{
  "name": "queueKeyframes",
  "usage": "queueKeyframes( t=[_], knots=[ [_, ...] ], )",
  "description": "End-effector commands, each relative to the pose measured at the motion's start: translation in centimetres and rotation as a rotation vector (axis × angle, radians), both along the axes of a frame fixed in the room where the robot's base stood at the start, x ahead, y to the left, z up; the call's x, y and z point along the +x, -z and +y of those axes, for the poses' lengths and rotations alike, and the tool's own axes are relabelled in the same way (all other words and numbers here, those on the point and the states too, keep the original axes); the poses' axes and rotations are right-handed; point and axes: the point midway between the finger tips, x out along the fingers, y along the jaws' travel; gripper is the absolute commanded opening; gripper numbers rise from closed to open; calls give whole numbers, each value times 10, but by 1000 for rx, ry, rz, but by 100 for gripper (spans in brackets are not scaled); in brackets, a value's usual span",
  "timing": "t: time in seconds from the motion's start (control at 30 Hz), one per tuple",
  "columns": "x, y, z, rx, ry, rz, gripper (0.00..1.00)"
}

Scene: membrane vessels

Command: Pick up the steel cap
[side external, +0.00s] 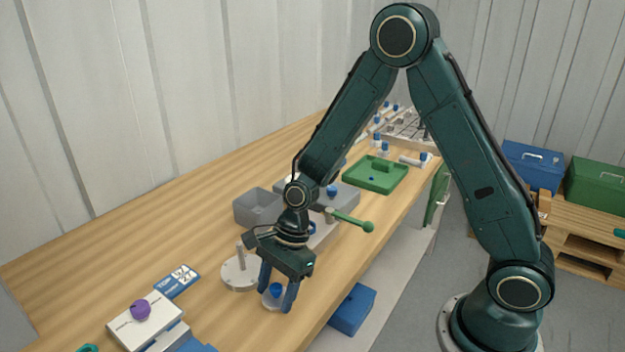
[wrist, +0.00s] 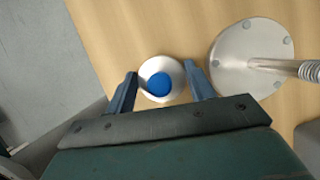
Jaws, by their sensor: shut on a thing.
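The steel cap (wrist: 177,90) is a round silver disc with a blue knob (wrist: 160,85) on top. In the side external view the cap (side external: 270,303) is low between my fingers, near the front edge of the wooden bench. My gripper (wrist: 160,84) is shut on the cap, with one blue finger at each side. My gripper (side external: 278,300) points down in the side external view. The fingers hide part of the cap there, and I cannot tell whether it touches the bench.
A round steel base with an upright rod (side external: 241,272) stands close beside my gripper; its disc (wrist: 236,62) is right of the cap. A white box with a purple ball (side external: 140,310) is at front left.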

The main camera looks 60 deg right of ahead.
Motion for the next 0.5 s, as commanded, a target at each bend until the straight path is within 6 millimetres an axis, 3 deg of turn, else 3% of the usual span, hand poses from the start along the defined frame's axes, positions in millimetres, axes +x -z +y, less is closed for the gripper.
queueKeyframes(
  t=[0.27, 0.5],
  knots=[
    [1, -24, 0, 0, 0, -5, 26],
    [1, -63, 0, 1, 1, -7, 26]
  ],
)
